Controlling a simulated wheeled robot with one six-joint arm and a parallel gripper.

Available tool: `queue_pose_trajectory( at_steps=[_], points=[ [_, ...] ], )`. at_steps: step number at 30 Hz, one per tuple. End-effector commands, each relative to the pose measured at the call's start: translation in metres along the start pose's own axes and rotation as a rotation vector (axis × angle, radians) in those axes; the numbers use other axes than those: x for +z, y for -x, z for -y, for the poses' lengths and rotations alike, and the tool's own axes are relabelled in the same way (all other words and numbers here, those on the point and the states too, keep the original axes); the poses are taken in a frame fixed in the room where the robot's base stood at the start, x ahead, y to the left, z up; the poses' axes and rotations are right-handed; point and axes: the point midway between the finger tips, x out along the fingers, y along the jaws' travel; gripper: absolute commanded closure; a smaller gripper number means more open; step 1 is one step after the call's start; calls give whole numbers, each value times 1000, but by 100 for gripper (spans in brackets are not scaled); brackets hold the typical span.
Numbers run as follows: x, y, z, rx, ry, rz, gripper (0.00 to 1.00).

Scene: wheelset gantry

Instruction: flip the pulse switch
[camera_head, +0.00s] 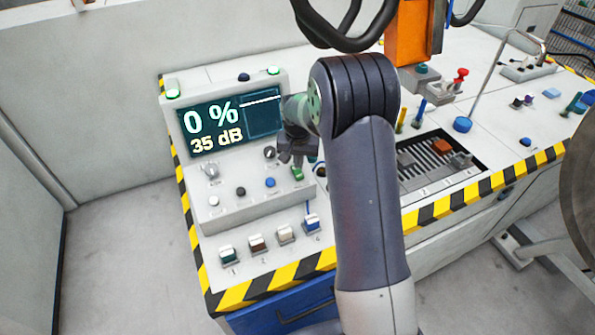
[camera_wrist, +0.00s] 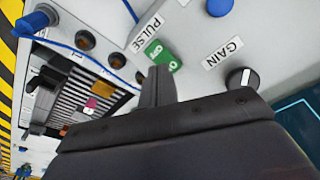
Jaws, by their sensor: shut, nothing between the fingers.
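The pulse switch is a green rocker (camera_wrist: 160,55) beside the printed label PULSE in the wrist view. In the head view my gripper (camera_head: 291,158) hangs in front of the control panel (camera_head: 245,205), below the display.
The display (camera_head: 230,122) reads 0 % and 35 dB. A GAIN knob (camera_wrist: 241,80) and a blue button (camera_wrist: 220,6) sit near the switch. Several coloured plugs (camera_head: 285,234) stand along the front edge. A slotted tray (camera_head: 440,165) lies right of my arm.

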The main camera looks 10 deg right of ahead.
Motion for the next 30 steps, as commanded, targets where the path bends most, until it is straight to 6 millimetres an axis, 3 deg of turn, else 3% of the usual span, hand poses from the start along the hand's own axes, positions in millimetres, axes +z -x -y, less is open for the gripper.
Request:
queue_pose_trajectory(
  at_steps=[30],
  points=[
    [3, -16, 0, 0, 0, 1, 100]
  ],
)
